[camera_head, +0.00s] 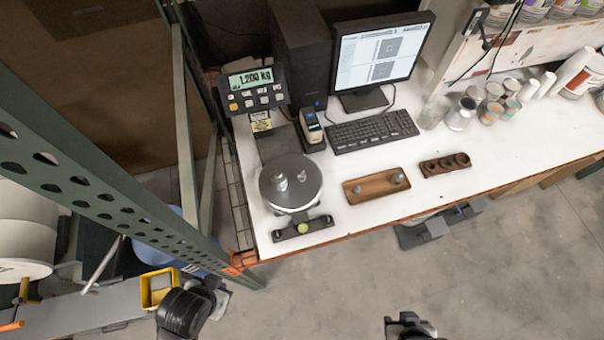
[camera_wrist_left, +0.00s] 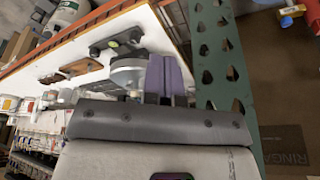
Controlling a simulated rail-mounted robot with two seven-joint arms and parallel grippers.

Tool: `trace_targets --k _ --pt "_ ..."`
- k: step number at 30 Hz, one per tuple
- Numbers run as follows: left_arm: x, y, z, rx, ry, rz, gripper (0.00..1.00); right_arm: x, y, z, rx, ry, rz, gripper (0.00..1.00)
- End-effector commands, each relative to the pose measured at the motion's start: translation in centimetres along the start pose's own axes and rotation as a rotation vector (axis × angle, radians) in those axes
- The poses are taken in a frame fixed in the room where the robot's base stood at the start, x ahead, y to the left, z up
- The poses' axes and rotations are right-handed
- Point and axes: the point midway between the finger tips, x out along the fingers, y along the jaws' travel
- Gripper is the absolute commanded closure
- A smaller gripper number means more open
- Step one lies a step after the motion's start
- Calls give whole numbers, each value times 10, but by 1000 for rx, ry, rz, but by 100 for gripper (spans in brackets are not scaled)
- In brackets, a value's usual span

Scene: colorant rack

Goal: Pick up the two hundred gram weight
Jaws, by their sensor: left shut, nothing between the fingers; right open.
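On the round scale pan (camera_head: 290,198) stand two metal weights, a larger one (camera_head: 281,183) and a smaller one (camera_head: 301,176). The scale display (camera_head: 249,79) reads 1,200 kg. A wooden tray (camera_head: 376,190) to the right holds more small weights, one of them (camera_head: 397,178) at its right end. No mark tells which weight is two hundred grams. My left gripper, with purple fingers (camera_wrist_left: 168,76) in the left wrist view, is shut and empty, off the table's front left corner. My right gripper (camera_head: 408,325) is open at the bottom edge, away from the table.
A dark block with round holes (camera_head: 445,165) sits right of the tray. A keyboard (camera_head: 372,131), monitor (camera_head: 380,55) and label device (camera_head: 310,125) stand behind. A green rack post (camera_head: 110,210) runs close to the table's left side.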

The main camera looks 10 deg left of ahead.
Motion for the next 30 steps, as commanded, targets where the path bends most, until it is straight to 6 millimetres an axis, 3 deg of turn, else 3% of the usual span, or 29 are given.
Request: trace_targets --k 2,21,27,30 --pt "0 0 0 0 0 0 97 0 0 0 1 0 0 57" --pt "0 0 0 0 0 0 37 0 3 1 -9 -1 7 57" --pt "0 0 0 1 0 0 37 0 3 1 -9 -1 8 57" --pt "3 1 -10 16 12 6 37 -1 2 0 -8 -1 5 57"
